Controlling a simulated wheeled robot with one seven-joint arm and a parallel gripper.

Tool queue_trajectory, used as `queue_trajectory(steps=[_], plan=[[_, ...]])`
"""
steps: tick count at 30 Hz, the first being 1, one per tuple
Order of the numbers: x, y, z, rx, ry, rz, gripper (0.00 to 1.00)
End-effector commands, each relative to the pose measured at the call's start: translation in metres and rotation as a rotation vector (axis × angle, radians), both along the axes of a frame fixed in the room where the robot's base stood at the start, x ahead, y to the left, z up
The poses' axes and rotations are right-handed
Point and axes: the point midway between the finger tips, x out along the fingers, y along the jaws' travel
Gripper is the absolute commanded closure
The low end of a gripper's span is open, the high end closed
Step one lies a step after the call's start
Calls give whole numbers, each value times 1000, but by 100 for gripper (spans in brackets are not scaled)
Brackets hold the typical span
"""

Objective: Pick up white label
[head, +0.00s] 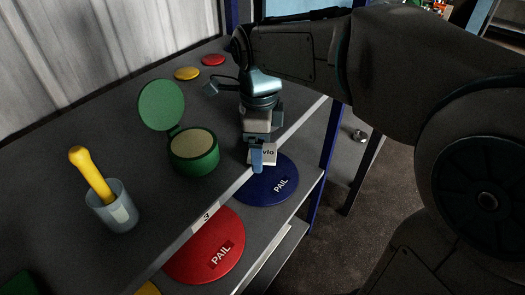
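A white label (269,153) with dark lettering, partly readable as "vlo", shows in the head view near the front edge of the upper shelf. My gripper (257,160) points down right at it. One blue finger lies in front of the label and covers its left part. The other finger is hidden, so I cannot tell whether the fingers are closed on the label or only beside it. I also cannot tell whether the label touches the shelf.
A green round container (194,160) with its lid open stands left of my gripper. A clear cup (119,212) with a yellow-handled tool is farther left. Blue (262,190) and red (194,255) pail lids lie below the upper shelf (165,225). Yellow and red discs lie at the back.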

Motion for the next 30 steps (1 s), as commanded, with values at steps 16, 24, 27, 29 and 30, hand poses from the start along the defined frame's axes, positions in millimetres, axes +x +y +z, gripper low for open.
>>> queue_trajectory(steps=[16,24,27,29,30], plan=[[0,0,-2,0,1,0,59],[0,0,-2,0,1,0,72],[0,0,-1,0,1,0,72],[0,0,2,0,0,1,72],[0,0,4,1,-1,0,72]])
